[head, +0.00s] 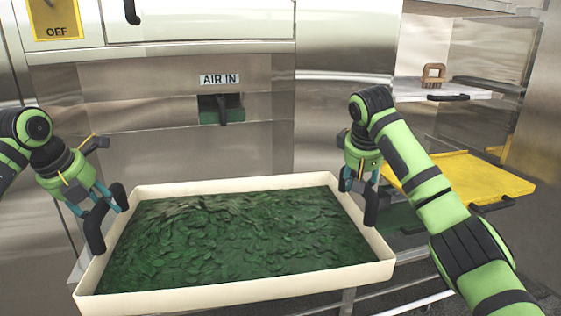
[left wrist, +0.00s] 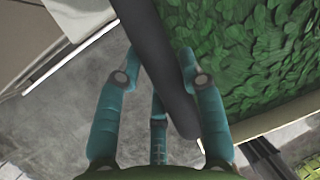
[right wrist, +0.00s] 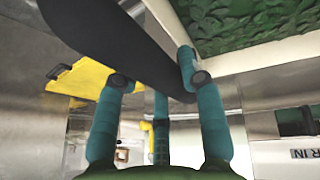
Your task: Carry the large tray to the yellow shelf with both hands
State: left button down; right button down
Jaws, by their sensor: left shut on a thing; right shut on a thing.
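The large cream tray (head: 240,292) is filled with dark green leaf-like material and spans the middle of the head view. My left gripper (head: 102,200) is shut on the tray's black left handle (head: 95,232), which also crosses between the fingers in the left wrist view (left wrist: 160,70). My right gripper (head: 362,180) is shut on the black right handle (head: 371,207), also between the fingers in the right wrist view (right wrist: 120,40). The yellow shelf (head: 470,178) is to the right of the tray, partly behind my right arm; it also shows in the right wrist view (right wrist: 84,78).
A steel machine with an "AIR IN" label (head: 220,79) stands directly behind the tray. A white shelf (head: 415,92) bearing a brown brush-like object (head: 433,76) is above the yellow one. Steel walls flank the shelves. Grey floor shows beneath the tray.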

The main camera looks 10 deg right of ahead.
aim_at(453, 175)
jog(key=l+z, duration=0.1)
jog(key=l, duration=0.3)
jog(key=i+l, duration=0.15)
jog(key=l, duration=0.25)
jog(key=i+l+z, duration=0.15)
jog(key=l, duration=0.7)
jog(key=i+l+z, duration=0.15)
jog(key=l, duration=0.25)
jog(key=i+l+z, duration=0.1)
jog(key=l, duration=0.25)
jog(key=i+l, duration=0.15)
jog(key=l, duration=0.25)
jog(key=i+l, duration=0.15)
jog(key=l, duration=0.15)
jog(key=i+l, duration=0.3)
jog(key=l, duration=0.25)
jog(key=i+l+u, duration=0.35)
jog(key=l, duration=0.25)
jog(key=i+l+u, duration=0.15)
jog(key=l, duration=0.2)
jog(key=i+l+u, duration=0.15)
jog(key=l, duration=0.15)
